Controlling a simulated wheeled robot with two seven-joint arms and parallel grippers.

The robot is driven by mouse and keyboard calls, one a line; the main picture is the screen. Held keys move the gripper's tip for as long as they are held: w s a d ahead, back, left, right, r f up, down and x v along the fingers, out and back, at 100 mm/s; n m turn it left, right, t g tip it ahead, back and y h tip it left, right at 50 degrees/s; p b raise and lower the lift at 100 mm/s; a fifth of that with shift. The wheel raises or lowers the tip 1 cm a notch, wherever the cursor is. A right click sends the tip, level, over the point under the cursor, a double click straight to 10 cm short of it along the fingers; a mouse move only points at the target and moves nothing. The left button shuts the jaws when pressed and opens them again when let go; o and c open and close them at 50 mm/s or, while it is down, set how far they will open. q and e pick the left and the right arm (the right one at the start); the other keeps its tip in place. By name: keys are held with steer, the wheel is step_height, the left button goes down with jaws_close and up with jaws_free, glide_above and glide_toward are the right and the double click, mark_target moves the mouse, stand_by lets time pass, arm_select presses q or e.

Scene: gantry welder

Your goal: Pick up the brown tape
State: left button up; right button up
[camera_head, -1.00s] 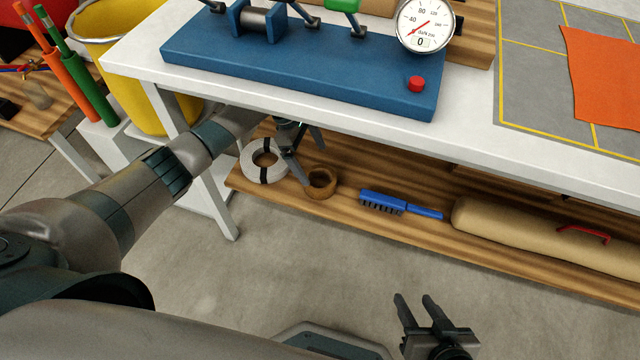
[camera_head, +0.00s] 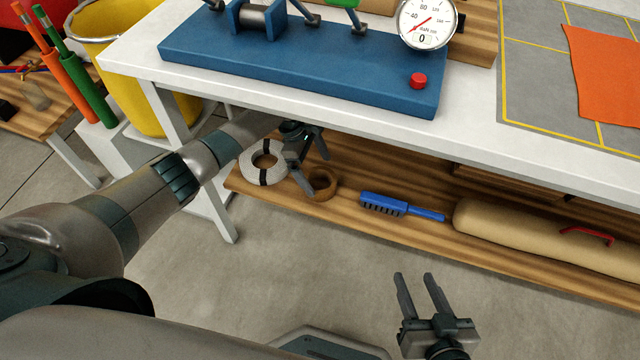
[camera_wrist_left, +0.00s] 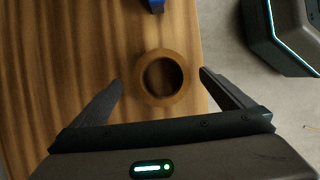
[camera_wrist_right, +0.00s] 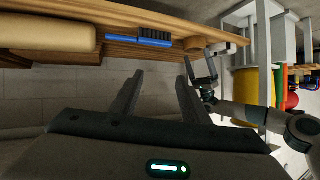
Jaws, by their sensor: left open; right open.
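The brown tape (camera_head: 323,183) is a roll lying flat on the wooden lower shelf under the white table. In the left wrist view the brown tape (camera_wrist_left: 160,57) shows its open ring, just ahead of and between the open fingers. My left gripper (camera_head: 311,171) reaches under the tabletop and is open around empty space by the tape; in its wrist view the left gripper (camera_wrist_left: 160,82) is not shut on the roll. My right gripper (camera_head: 416,286) is open and empty over the floor in front of the shelf. The right wrist view shows its fingers (camera_wrist_right: 158,80) apart.
A white roll with black bands (camera_head: 262,166) lies left of the tape. A blue brush (camera_head: 400,205) and a tan bag with a red handle (camera_head: 520,232) lie to the right. The tabletop edge (camera_head: 300,115) overhangs the shelf (camera_head: 420,229).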

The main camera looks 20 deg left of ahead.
arm_select(q)
steer(key=x, duration=0.2)
steer(key=b+x, duration=0.1)
steer(key=x, duration=0.1)
steer(key=shift+a, duration=0.25)
steer(key=shift+s+d+f, duration=0.1)
steer(key=shift+f, duration=0.25)
arm_select(e)
step_height(320, 180, up, 6)
steer(key=w+a+t+y, duration=0.1)
steer(key=t, duration=0.2)
steer(key=shift+w+a+f+t, duration=0.2)
steer(key=shift+w+a+t, duration=0.1)
steer(key=shift+w+a, duration=0.1)
arm_select(q)
steer(key=c, duration=1.2)
steer(key=shift+r, duration=0.25)
arm_select(e)
steer(key=shift+f, duration=0.1)
